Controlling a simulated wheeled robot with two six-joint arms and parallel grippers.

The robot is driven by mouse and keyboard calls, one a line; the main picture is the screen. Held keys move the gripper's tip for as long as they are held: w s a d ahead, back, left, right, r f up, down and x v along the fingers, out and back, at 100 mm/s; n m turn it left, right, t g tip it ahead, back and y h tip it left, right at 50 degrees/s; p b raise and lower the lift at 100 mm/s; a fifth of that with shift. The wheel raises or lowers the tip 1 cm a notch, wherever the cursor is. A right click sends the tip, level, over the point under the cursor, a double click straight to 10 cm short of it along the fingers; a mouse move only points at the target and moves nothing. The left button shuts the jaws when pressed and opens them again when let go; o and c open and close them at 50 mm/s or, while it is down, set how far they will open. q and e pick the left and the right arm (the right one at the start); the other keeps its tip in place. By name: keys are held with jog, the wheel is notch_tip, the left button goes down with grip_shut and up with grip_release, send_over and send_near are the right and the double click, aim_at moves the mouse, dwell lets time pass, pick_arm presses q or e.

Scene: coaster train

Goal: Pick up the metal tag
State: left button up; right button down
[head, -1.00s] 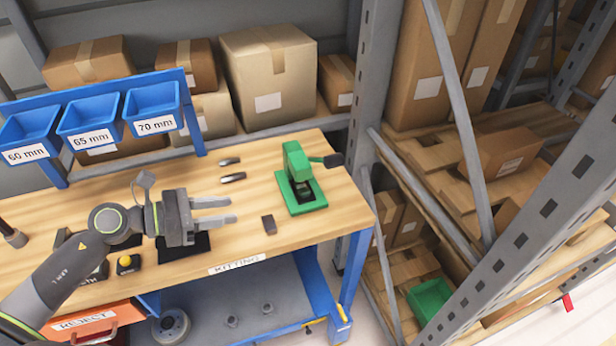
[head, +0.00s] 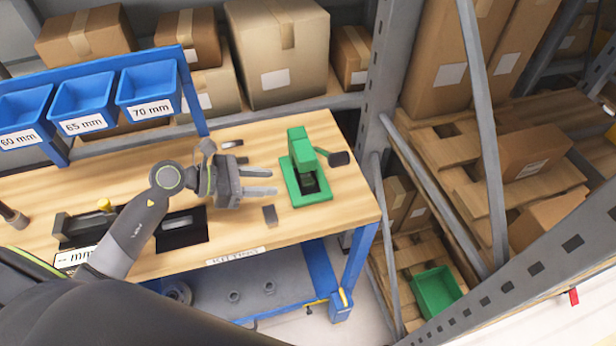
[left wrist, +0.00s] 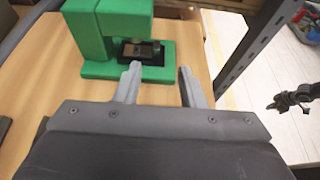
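A small flat dark grey piece, which looks like the metal tag (head: 270,215), lies on the wooden bench in front of the green press. I cannot make it out in the left wrist view. My left gripper (head: 275,182) is open and empty, its fingers pointing right, just beyond the tag and short of the press. Its two fingers also show apart in the left wrist view (left wrist: 158,84). A dark jointed thing (left wrist: 290,97) at the right of that view looks like my right gripper. It is too small to read its fingers.
The green press (head: 303,170) stands close ahead of my left gripper, with a dark handle to its right. Small dark metal pieces (head: 232,144) lie behind the gripper. A black pad (head: 182,228) lies nearer. Blue bins (head: 148,88) hang above the bench.

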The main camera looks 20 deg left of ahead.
aim_at(311, 182)
pick_arm(q)
jog(key=p+x, duration=0.1)
jog(key=x, duration=0.3)
jog(key=shift+w+d, duration=0.2)
jog(key=shift+w+d+f+p, duration=0.3)
jog(key=shift+d+p, duration=0.1)
jog(key=shift+d, duration=0.1)
jog(key=shift+w+d, duration=0.15)
jog(key=p+x, duration=0.2)
jog(key=x, duration=0.2)
jog(key=shift+w+f, duration=0.1)
jog(key=shift+w, duration=0.1)
jog(key=shift+w+d+f, duration=0.1)
jog(key=shift+f, duration=0.1)
grip_shut()
